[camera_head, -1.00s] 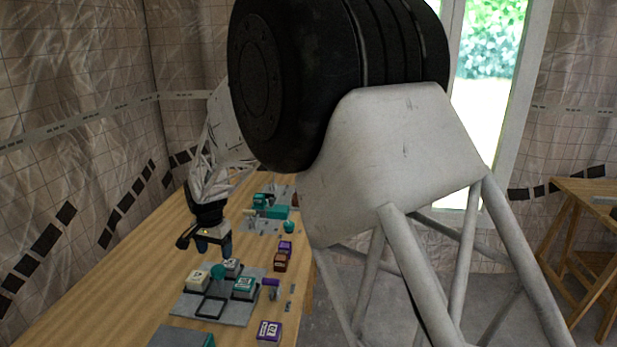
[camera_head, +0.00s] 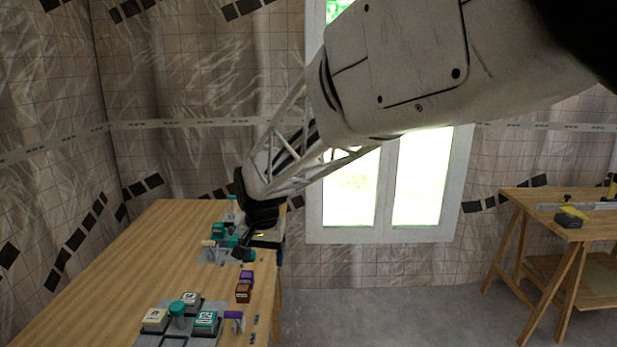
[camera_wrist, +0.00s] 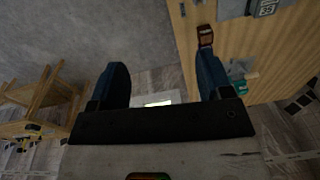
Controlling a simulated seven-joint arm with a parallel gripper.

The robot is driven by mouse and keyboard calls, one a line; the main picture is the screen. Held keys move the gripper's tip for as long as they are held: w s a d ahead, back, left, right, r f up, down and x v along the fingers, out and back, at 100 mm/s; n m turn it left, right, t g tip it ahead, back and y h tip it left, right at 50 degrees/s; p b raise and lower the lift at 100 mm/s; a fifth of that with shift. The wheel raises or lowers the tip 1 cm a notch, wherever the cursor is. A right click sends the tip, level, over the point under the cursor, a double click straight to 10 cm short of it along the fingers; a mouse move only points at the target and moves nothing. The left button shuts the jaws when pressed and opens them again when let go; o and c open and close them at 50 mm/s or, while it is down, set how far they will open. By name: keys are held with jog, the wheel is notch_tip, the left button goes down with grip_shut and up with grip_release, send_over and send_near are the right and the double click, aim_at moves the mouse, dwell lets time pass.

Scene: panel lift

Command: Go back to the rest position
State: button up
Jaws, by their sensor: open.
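My gripper shows in the wrist view (camera_wrist: 163,80) with its two dark blue fingers wide apart and nothing between them. In the head view my gripper (camera_head: 262,248) hangs above the far right part of the wooden table (camera_head: 120,270), partly covering the teal items behind it. My arm reaches in from the upper right. It is clear of the block panel (camera_head: 150,338) at the table's front.
The panel holds a cream block (camera_head: 155,319), a grey block (camera_head: 190,298), a teal block (camera_head: 206,321) and a teal knob (camera_head: 177,308). Brown (camera_head: 243,292) and purple (camera_head: 246,276) blocks stand near the table's right edge. A second wooden table (camera_head: 560,225) stands at right, with open floor between.

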jog(key=s+d+r+t, duration=0.1)
jog(key=s+d+r, duration=0.1)
jog(key=s+d, duration=0.9)
jog(key=s+d+r, duration=0.3)
jog(key=s+d, duration=0.7)
jog(key=d, duration=0.3)
jog(key=s+d+f+n, duration=0.1)
jog(key=s+d+f, duration=0.1)
jog(key=s+d, duration=0.3)
jog(key=s, duration=0.4)
jog(key=shift+s+f+t+h, duration=0.15)
jog(key=shift+f+t+h, duration=0.15)
jog(key=shift+f, duration=0.1)
